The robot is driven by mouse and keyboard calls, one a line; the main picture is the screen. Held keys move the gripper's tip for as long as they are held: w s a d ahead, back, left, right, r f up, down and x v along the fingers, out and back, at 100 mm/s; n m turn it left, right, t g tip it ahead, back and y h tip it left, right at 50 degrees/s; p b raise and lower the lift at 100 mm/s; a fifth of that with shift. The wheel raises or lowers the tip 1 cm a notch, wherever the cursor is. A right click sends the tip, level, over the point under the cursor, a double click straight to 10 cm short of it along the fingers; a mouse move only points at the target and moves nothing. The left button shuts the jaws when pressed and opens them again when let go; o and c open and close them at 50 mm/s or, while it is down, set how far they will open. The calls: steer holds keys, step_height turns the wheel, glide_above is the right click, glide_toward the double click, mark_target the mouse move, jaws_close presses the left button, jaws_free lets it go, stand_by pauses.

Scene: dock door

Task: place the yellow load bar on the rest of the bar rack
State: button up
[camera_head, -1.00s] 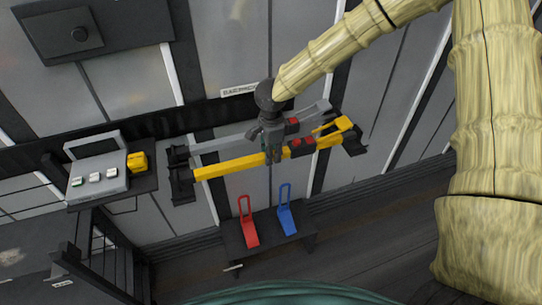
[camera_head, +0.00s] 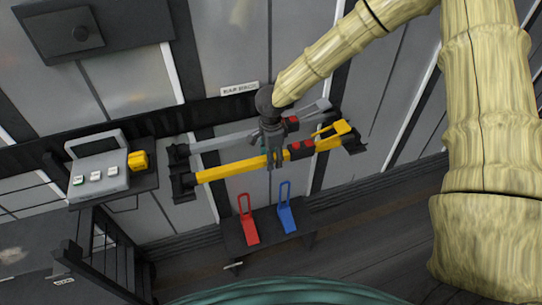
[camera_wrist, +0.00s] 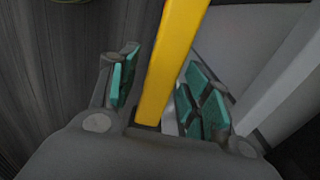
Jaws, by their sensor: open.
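The yellow load bar (camera_head: 228,171) lies across the front of the bar rack, its ends at the black rack brackets: left (camera_head: 182,185) and right (camera_head: 354,143). Its right part has a black section with red pieces and a yellow lever handle. My gripper (camera_head: 275,160) is at the middle of the bar. In the wrist view the bar (camera_wrist: 172,62) runs between the green finger pads of my open gripper (camera_wrist: 160,92), with a visible gap on both sides. Whether the bar sits fully in both rests is too small to tell.
A grey bar (camera_head: 222,142) lies behind the yellow one. A red holder (camera_head: 247,222) and a blue holder (camera_head: 286,210) stand on a dark shelf below.

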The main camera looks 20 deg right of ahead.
step_height(320, 180, up, 12)
steer(key=b, duration=0.2)
steer(key=shift+r+b, duration=0.15)
steer(key=shift+b, duration=0.15)
stand_by(0.3)
